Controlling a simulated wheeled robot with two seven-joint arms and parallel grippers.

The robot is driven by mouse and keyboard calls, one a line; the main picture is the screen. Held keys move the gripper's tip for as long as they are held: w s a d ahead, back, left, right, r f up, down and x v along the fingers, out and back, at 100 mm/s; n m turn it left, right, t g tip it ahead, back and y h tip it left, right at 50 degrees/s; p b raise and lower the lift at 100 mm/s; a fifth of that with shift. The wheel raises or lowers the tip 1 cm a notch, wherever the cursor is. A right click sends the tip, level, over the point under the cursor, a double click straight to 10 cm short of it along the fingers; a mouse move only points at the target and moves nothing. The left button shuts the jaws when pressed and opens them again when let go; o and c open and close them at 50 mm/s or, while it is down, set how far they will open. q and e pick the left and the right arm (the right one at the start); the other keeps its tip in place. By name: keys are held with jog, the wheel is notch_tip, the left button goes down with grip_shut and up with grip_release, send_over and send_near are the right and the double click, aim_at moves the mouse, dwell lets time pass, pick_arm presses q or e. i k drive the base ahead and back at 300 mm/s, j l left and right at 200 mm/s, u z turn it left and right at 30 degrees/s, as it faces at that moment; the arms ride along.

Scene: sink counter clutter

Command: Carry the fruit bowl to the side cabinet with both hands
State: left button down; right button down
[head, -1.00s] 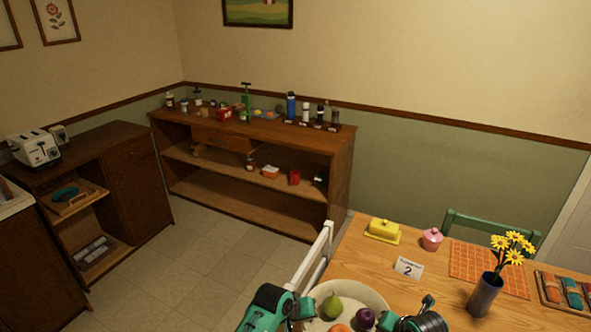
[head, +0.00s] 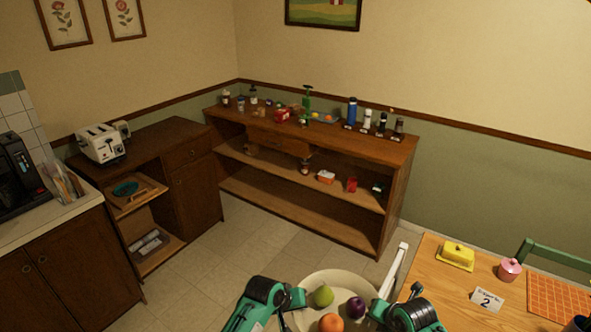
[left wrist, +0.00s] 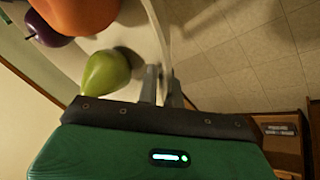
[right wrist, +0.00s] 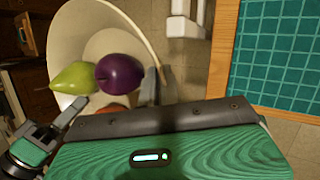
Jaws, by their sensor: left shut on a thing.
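The cream fruit bowl (head: 345,279) is at the bottom of the head view, between my two grippers. It holds a green pear (head: 323,295), a purple plum (head: 355,307) and an orange (head: 331,323). My left gripper (head: 298,298) is shut on the bowl's left rim; its fingers pinch the rim in the left wrist view (left wrist: 163,85). My right gripper (head: 378,308) has its fingers closed around the opposite rim, shown in the right wrist view (right wrist: 155,85). The bowl is off the table, over the floor. A low brown cabinet (head: 198,195) with a toaster on top stands at the left.
A long open shelf unit (head: 300,207) with bottles and jars stands along the back wall. The dining table (head: 440,290) is close at the right, with a white rail (head: 397,268) beside it. The sink counter (head: 60,225) is far left. Tiled floor (head: 265,245) is clear ahead.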

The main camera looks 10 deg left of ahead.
aim_at(172, 132)
jog(key=i+j+u, duration=0.15)
jog(key=j, duration=0.2)
jog(key=i+j+u, duration=0.1)
jog(key=j, duration=0.25)
jog(key=i+j+u, duration=0.15)
jog(key=j, duration=0.15)
jog(key=i+j+u, duration=0.45)
jog(key=i, duration=0.35)
jog(key=i+l+u, duration=0.25)
jog(key=i, duration=0.25)
jog(key=i+l+u, duration=0.25)
jog(key=i, duration=0.25)
jog(key=i+l+u, duration=0.15)
jog(key=l, duration=0.15)
jog(key=i+l+u, duration=0.15)
jog(key=l, duration=0.15)
jog(key=i+l+u, duration=0.15)
jog(key=l, duration=0.15)
jog(key=i+l+u, duration=0.1)
jog(key=l+u, duration=0.3)
jog(key=l, duration=0.75)
jog(key=k+l+u, duration=0.1)
jog(key=l+u, duration=0.25)
jog(key=l, duration=0.8)
jog(key=i+l+u, duration=0.1)
jog(key=l, duration=0.25)
jog(key=i+l, duration=0.6)
